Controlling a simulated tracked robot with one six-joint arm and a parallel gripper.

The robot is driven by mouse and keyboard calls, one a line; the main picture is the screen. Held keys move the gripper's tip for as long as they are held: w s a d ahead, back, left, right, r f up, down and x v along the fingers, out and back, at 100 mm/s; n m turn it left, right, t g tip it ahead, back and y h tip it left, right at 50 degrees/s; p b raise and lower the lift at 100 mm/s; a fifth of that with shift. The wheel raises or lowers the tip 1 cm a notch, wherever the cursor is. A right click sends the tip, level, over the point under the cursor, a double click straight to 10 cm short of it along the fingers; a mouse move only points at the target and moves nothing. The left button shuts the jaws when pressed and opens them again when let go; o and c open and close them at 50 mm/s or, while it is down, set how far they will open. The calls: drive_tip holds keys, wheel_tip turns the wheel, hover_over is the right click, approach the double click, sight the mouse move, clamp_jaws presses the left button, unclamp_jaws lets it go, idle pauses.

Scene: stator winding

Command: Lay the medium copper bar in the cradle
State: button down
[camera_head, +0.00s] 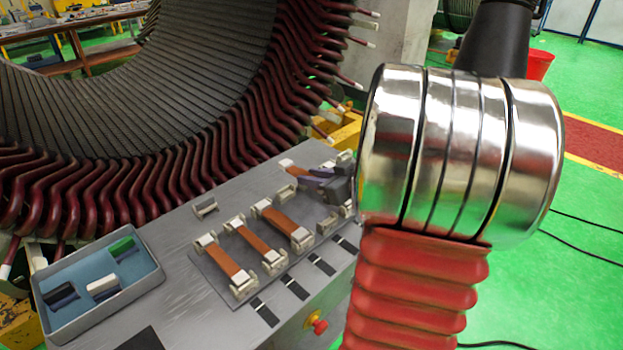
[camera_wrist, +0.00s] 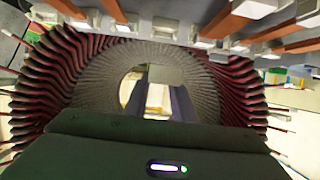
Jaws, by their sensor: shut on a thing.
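My gripper (camera_head: 325,183), partly hidden by my arm in the head view, is shut on a copper bar (camera_head: 312,168). The bar has a pale end and is held above the right end of the cradle (camera_head: 205,270). Its far part is hidden, so I cannot tell its size. In the wrist view my gripper (camera_wrist: 157,97) shows its two dark fingers with a pale piece between them. Three other copper bars lie in pale clips on the cradle: left (camera_head: 219,262), middle (camera_head: 255,241) and right (camera_head: 287,223). The clips near the right end look empty of a bar.
A blue tray (camera_head: 150,281) with green, white and dark blocks stands at the left of the grey bench (camera_head: 190,320). The large stator (camera_head: 190,160) with dark red coils rises close behind. A red button (camera_head: 319,326) is on the bench front.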

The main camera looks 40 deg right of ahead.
drive_tip(key=w+a, duration=1.4)
drive_tip(key=w, duration=0.1)
drive_tip(key=a+f, duration=0.2)
drive_tip(key=a, duration=0.4)
drive_tip(key=w+a+f, duration=0.1)
drive_tip(key=a+f, duration=0.1)
drive_tip(key=a, duration=0.4)
drive_tip(key=w+a+f, duration=0.1)
drive_tip(key=a+f, duration=0.1)
drive_tip(key=a, duration=0.4)
drive_tip(key=shift+w+a, duration=0.1)
drive_tip(key=shift+w, duration=0.15)
